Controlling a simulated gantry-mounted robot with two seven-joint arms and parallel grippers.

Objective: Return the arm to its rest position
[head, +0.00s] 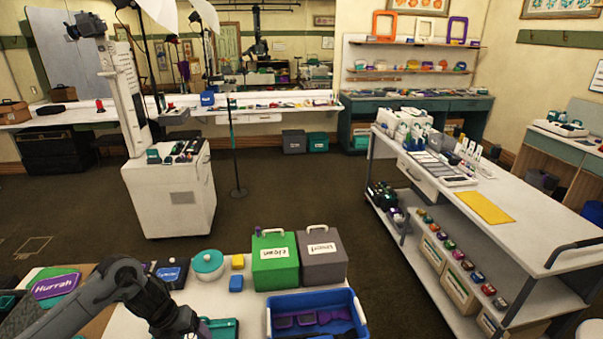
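My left arm (125,283) comes in from the lower left over the near table. It bends at a dark joint and runs down to the bottom edge of the head view. Its gripper end is cut off there, so I cannot see the fingers or anything they may hold. My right arm and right gripper are not in view.
The near table holds a green box (275,262), a grey box (321,257), a blue bin (274,320) with dark items, a teal round pot (208,262) and a purple "Hurrah" sign (55,286). A white cart (535,235) stands right; floor between is open.

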